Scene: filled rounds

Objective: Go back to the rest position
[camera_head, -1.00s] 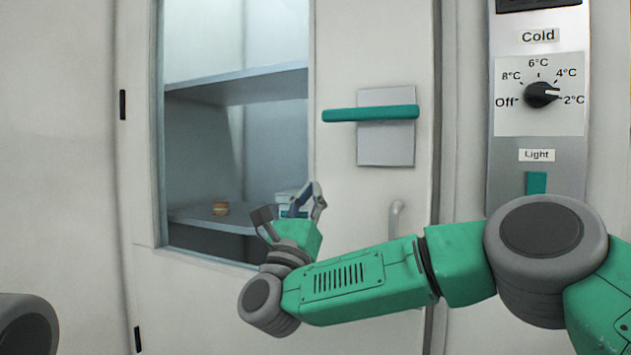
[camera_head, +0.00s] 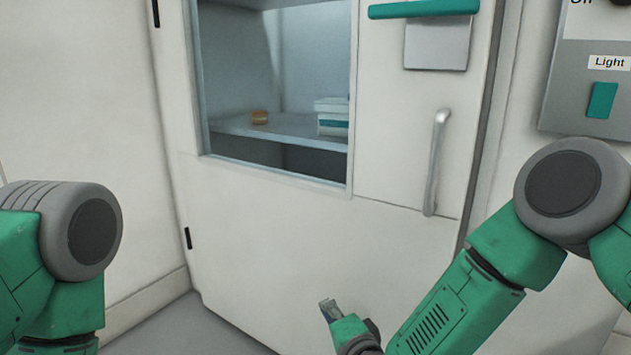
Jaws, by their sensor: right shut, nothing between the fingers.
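My right gripper (camera_head: 327,308) is low in the head view, in front of the lower part of the white door. It is small, seen end-on, and looks shut and empty. My green and grey right arm runs from it up to the right edge. My left arm shows at the left edge, with its gripper out of view.
A closed white door (camera_head: 270,240) with a window stands ahead. It has a grey vertical handle (camera_head: 435,165) and a teal bar (camera_head: 424,9). A control panel (camera_head: 570,95) is at right.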

